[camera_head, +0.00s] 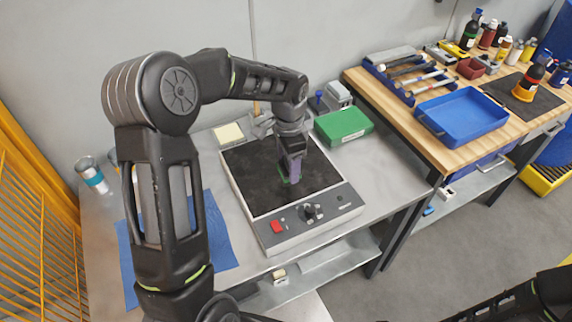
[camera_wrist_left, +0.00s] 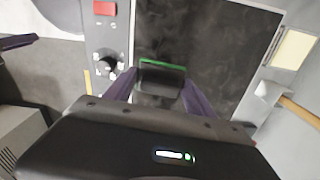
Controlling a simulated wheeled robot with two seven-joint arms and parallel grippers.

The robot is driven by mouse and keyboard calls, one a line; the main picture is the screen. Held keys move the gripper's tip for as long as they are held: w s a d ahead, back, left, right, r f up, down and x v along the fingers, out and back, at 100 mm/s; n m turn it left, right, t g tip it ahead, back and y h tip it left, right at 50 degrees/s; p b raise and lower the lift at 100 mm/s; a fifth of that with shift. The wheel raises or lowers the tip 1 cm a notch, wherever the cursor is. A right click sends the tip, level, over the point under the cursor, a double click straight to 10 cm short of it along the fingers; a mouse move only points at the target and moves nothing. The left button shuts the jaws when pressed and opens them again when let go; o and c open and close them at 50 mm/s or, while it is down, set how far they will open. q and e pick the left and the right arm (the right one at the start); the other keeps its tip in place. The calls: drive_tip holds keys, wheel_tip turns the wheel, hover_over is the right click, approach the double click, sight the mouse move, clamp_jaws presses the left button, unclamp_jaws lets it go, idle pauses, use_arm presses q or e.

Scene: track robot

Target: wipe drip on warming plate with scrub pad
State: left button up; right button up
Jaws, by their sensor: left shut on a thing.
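My left gripper (camera_head: 289,170) points down over the middle of the plate. Its purple fingers are shut on the scrub pad (camera_wrist_left: 162,68), a dark block with a green edge. The pad is at or just above the plate's surface; I cannot tell if it touches. My right gripper is out of view.
A green box (camera_head: 343,125) stands right of the plate. A pale yellow square (camera_head: 228,133) lies behind it. A wooden table at right holds a blue tray (camera_head: 462,114) and several bottles.

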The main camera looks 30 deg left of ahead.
use_arm(q)
drive_tip(key=shift+r+p, duration=0.5)
drive_tip(key=shift+r, duration=0.6)
drive_tip(key=shift+f, duration=0.15)
